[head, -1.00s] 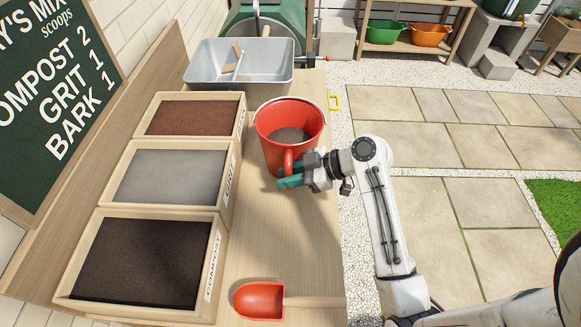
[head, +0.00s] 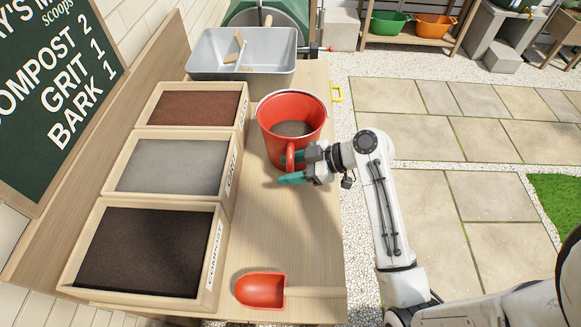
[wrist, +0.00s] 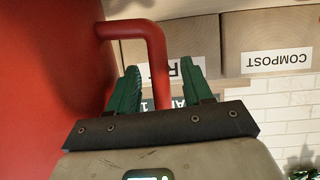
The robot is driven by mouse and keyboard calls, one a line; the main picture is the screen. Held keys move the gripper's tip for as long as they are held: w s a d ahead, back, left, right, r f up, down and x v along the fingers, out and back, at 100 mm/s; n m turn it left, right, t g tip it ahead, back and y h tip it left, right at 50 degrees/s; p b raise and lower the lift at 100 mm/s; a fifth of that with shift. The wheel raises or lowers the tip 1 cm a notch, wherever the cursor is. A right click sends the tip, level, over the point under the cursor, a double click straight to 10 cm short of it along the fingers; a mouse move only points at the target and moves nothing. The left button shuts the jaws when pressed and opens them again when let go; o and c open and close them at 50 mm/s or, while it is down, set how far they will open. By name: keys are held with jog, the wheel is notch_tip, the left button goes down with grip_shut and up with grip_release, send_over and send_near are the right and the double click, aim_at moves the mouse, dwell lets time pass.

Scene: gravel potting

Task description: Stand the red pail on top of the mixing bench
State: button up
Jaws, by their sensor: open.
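The red pail (head: 303,113) stands upright on the wooden mixing bench (head: 262,229), near its right edge, with dark material inside. Its handle (head: 290,153) faces the front of the bench. My gripper (head: 289,170) is at the handle with green fingers apart. In the wrist view the red handle (wrist: 158,62) passes between the open fingers of my gripper (wrist: 158,90), nearer the left one in that picture. The pail wall (wrist: 45,80) fills the left of that view. I cannot tell whether a finger touches the handle.
Bins of bark (head: 195,108), grit (head: 170,166) and compost (head: 140,250) line the bench's left side. A grey tub (head: 242,63) stands behind the pail. A red scoop (head: 260,290) lies in front. Bare bench lies between scoop and pail.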

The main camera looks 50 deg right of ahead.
jog(key=v, duration=1.2)
jog(key=shift+b, duration=0.45)
jog(key=shift+s, duration=0.1)
